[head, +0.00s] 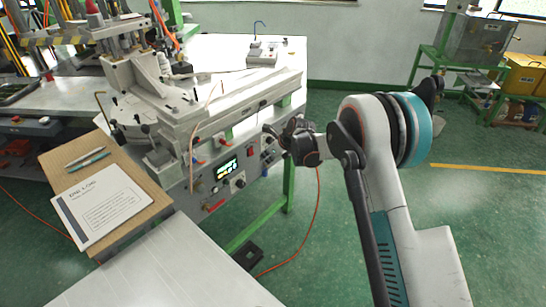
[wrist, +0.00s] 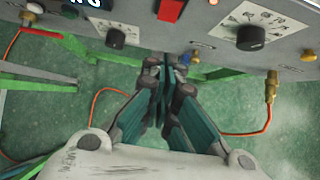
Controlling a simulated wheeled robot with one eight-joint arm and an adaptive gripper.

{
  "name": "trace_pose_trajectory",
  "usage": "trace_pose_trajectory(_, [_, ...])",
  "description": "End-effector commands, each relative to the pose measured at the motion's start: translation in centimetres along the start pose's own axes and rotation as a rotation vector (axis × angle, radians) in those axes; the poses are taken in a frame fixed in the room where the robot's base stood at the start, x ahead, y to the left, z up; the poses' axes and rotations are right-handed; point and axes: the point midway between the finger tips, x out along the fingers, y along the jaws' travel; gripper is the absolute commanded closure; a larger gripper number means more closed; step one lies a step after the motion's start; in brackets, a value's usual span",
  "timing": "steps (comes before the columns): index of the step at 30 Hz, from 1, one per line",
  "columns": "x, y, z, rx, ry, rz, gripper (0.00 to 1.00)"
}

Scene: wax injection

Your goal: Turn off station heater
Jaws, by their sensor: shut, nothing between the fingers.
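The station's control panel (head: 225,182) faces me, with a lit display (head: 227,168) and several knobs. In the wrist view the panel (wrist: 145,22) crosses the top, with a red switch-like part (wrist: 170,9) cut off by the top edge. One black knob (wrist: 116,38) is left of it and a larger black knob (wrist: 251,38) is right of it. Which control is the heater's cannot be read. My gripper (wrist: 163,64) is shut and empty, its tips just below the red part; contact cannot be told. In the head view my gripper (head: 270,131) is at the panel's right end.
A brass fitting with an orange hose (wrist: 271,86) hangs below the panel's right side. Green frame legs (head: 289,185) stand beneath the station. A wooden board (head: 150,205) with a paper sheet (head: 100,203) lies at left. The green floor at right is mostly clear.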

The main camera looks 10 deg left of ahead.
Motion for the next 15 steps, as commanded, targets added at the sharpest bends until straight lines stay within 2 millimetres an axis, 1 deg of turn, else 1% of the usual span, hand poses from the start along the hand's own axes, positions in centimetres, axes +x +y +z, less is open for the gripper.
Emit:
trace_pose_trajectory(1, [1.2, 0.0, -0.2, -0.001, 0.000, 0.000, 1.00])
trace_pose_trajectory(2, [1.7, 0.0, -0.2, 0.000, 0.000, 0.000, 1.00])
trace_pose_trajectory(3, [2.0, 0.0, 0.6, 0.000, -0.001, 0.000, 1.00])
trace_pose_trajectory(6, [3.0, 0.0, 1.6, -0.001, 0.000, 0.001, 1.00])
trace_pose_trajectory(10, [3.6, 0.0, 2.4, -0.001, 0.000, 0.000, 1.00])
trace_pose_trajectory(15, [3.9, 0.0, 2.8, 0.000, 0.001, 0.000, 1.00])
